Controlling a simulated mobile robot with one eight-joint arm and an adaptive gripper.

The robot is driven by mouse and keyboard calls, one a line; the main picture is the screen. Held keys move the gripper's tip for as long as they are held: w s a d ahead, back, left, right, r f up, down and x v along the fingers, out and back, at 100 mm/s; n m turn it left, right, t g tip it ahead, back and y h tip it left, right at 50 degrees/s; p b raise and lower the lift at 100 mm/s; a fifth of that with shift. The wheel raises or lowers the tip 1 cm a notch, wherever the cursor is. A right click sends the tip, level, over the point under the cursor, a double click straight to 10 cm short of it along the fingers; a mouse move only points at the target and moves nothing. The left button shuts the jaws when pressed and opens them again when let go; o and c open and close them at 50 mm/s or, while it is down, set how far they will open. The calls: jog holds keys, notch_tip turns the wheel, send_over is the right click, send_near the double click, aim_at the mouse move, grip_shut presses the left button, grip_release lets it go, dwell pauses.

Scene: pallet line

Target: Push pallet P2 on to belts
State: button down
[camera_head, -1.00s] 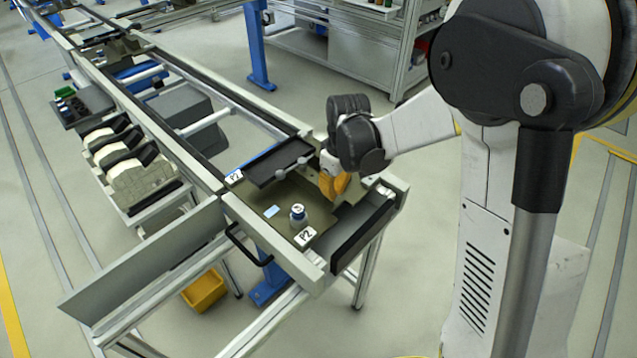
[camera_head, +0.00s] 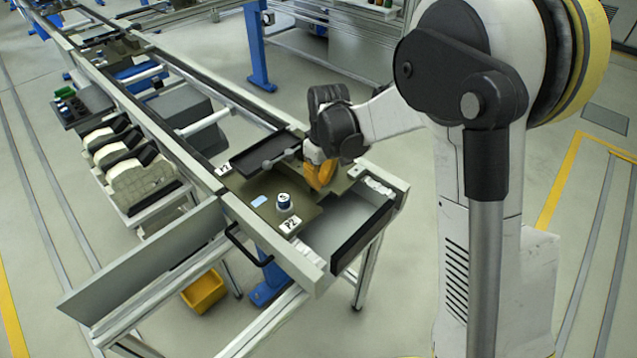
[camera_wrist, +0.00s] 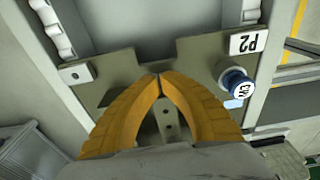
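Pallet P2 (camera_head: 308,211) is a flat olive-grey plate with a white P2 label, a blue-and-white cylinder and a light blue patch. It lies at the near end of the conveyor line, against or close to a dark tray (camera_head: 262,150) on its far side. My gripper (camera_head: 322,176) has orange fingers pointing down at the pallet's right side. In the wrist view the pallet (camera_wrist: 205,62) lies beyond the fingertips (camera_wrist: 159,76), which meet, with nothing seen between them. Whether the fingers touch the pallet is hard to tell.
Rails edge the end section, with white rollers (camera_head: 378,187) bared at the near right. A black handle (camera_head: 243,250) and grey panel (camera_head: 150,265) stand at the left. A yellow bin (camera_head: 204,292) is below. The line's two rails run on to the upper left.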

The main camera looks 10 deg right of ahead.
aim_at(303, 171)
jog(key=shift+w+a, duration=0.6)
jog(key=shift+w, duration=0.2)
jog(key=shift+w+a, duration=0.55)
jog(key=shift+w, duration=0.3)
jog(key=shift+w+a, duration=0.6)
jog(key=shift+w, duration=0.2)
jog(key=shift+s+d+r+p, duration=0.25)
jog(key=shift+s+d+r, duration=0.3)
jog(key=shift+s, duration=0.1)
jog(key=shift+s+d+r+p, duration=0.2)
jog(key=shift+s+d+r, duration=0.2)
jog(key=shift+s+r, duration=0.2)
jog(key=shift+r+p, duration=2.5)
jog(key=shift+r, duration=1.35)
